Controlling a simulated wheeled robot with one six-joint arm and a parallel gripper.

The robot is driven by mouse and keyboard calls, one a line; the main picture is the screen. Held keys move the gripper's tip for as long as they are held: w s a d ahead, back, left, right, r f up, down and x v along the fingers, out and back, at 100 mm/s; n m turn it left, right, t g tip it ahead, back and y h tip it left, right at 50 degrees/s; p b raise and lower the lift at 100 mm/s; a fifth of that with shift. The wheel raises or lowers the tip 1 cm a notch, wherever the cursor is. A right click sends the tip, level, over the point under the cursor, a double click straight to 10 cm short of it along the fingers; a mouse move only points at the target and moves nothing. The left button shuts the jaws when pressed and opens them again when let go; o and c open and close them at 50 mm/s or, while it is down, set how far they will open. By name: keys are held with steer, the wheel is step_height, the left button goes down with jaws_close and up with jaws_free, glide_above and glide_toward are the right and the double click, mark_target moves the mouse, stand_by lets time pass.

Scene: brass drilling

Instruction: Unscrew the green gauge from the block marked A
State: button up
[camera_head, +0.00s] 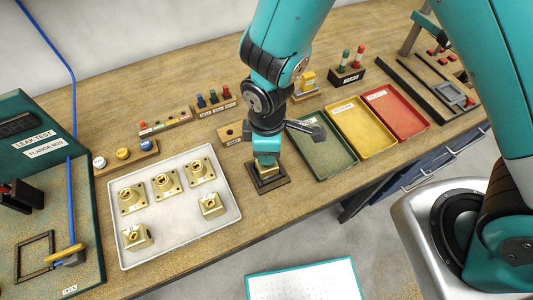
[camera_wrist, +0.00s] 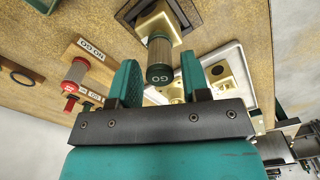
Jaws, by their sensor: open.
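The green gauge (camera_wrist: 160,62) has a knurled metal body and a dark green end marked GO. It stands in a brass block (camera_wrist: 155,24) held in a dark square fixture. The block (camera_head: 267,170) and fixture (camera_head: 268,183) also show in the head view, directly below my gripper, which hides the gauge there. No letter A is readable on the block. My gripper (camera_wrist: 158,80) is open, its teal fingers on either side of the gauge's green end, with visible gaps. I cannot tell how deep the gauge sits between them.
A pale tray (camera_head: 175,240) with several brass parts lies left of the fixture. Green, yellow (camera_head: 361,131) and red (camera_head: 396,112) trays lie to the right. A wooden stand marked GO NO GO (camera_wrist: 88,62) holds a red gauge. The leak test station (camera_head: 45,150) stands far left.

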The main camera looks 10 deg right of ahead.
steer(key=c, duration=0.6)
steer(key=n, duration=0.7)
steer(key=shift+o, duration=0.2)
steer(key=shift+r+p, duration=0.25)
steer(key=shift+p, duration=0.05)
steer(key=shift+r+p, duration=1.8)
steer(key=shift+r, duration=0.45)
